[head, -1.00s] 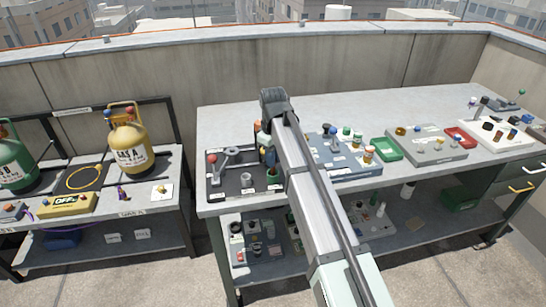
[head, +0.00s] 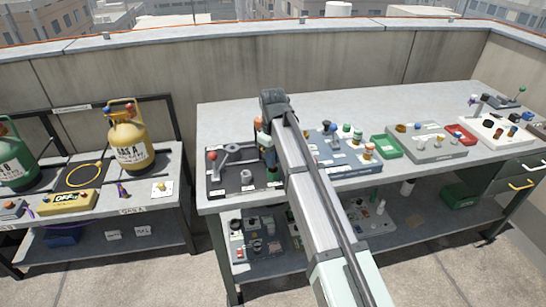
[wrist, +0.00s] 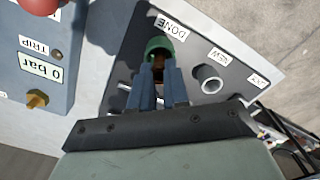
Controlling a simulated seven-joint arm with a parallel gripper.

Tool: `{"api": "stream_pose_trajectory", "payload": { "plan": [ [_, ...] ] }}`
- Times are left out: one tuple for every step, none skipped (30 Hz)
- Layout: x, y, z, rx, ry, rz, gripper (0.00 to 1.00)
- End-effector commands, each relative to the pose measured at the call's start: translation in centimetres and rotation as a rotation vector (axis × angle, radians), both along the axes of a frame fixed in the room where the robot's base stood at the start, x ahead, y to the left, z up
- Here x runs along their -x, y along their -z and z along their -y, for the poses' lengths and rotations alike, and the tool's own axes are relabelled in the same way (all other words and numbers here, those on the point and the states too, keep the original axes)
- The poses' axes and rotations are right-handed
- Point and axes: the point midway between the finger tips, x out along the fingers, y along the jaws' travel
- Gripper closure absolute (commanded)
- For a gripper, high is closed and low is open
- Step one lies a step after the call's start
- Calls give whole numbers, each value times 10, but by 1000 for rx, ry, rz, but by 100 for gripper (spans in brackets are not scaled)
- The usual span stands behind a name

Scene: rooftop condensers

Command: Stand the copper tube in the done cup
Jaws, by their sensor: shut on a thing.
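My gripper (wrist: 158,90) is shut on the copper tube (wrist: 158,66), whose brown end shows between the blue fingertips. The green done cup (wrist: 158,44) is right at the fingertips, beside the DONE label (wrist: 171,26). The tube's end overlaps the cup's opening in the wrist view; I cannot tell how deep it sits, as the fingers hide much of it. In the head view my gripper (head: 269,158) points down over the right part of the dark tray (head: 228,183), and my arm hides most of the cup.
A grey empty-looking cup (wrist: 209,78) stands next to the green cup by the NEW label. A gauge box with a red knob (wrist: 40,4) and brass fitting (wrist: 37,99) is at the left in the wrist view. The blue-grey board (head: 345,155) lies right of the tray.

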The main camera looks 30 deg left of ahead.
Motion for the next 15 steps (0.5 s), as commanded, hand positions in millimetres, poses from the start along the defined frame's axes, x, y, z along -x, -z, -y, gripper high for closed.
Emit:
{"api": "stream_pose_trajectory", "payload": {
  "plan": [
    [0,1,0,0,0,0,100],
    [0,1,0,0,0,0,100],
    [0,1,0,0,0,0,83],
    [0,1,0,0,0,0,80],
    [0,1,0,0,0,0,77],
    [0,1,0,0,0,0,73],
    [0,1,0,0,0,0,70],
    [0,1,0,0,0,0,67],
    [0,1,0,0,0,0,64],
    [0,1,0,0,0,0,61],
    [0,1,0,0,0,0,58],
    [0,1,0,0,0,0,55],
    [0,1,0,0,0,0,55],
    [0,1,0,0,0,0,55],
    [0,1,0,0,0,0,55]
  ]
}}
